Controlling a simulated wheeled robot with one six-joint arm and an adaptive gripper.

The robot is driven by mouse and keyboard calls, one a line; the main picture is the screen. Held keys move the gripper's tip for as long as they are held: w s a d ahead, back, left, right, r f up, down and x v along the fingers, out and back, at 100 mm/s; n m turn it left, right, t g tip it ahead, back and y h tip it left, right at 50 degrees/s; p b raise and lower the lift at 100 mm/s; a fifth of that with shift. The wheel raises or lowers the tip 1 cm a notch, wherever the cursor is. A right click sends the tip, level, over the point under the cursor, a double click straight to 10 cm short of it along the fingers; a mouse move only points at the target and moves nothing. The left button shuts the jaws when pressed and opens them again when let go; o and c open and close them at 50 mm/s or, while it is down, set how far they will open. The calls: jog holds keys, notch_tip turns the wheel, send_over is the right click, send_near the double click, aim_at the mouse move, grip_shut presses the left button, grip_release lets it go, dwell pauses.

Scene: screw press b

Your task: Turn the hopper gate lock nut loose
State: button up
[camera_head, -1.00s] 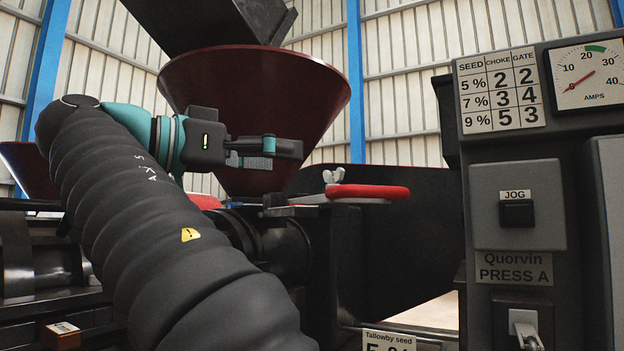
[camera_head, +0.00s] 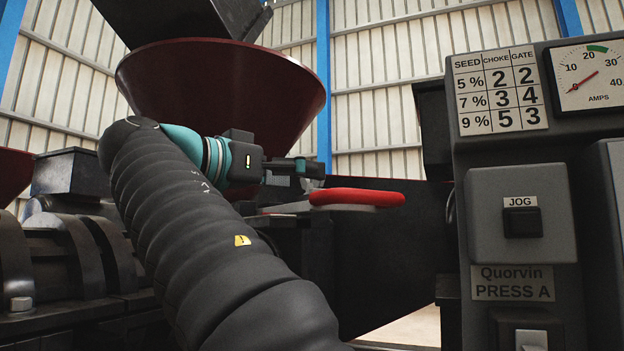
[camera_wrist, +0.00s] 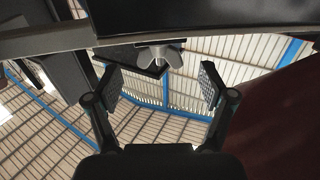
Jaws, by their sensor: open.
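The lock nut is a pale grey wing nut (camera_wrist: 160,54) in the wrist view, seen between my fingertips and a little beyond them. It sits against a grey gate bar (camera_wrist: 60,44). My gripper (camera_wrist: 157,82) is open, one finger on each side of the nut's line, with nothing visible between the pads. In the head view my gripper (camera_head: 300,168) is in front of the hopper (camera_head: 225,95), just above and left of the red gate handle (camera_head: 355,197).
The control panel (camera_head: 510,165) with its jog button (camera_head: 522,222) stands to the right. A dark panel (camera_head: 385,260) is below the handle. Dark press machinery (camera_head: 60,250) fills the left. Open space lies between handle and control panel.

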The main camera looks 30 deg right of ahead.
jog(key=shift+w+d, duration=0.15)
jog(key=shift+d, duration=0.7)
jog(key=shift+w+d, duration=0.1)
jog(key=shift+d, duration=0.7)
jog(key=c, duration=1.2)
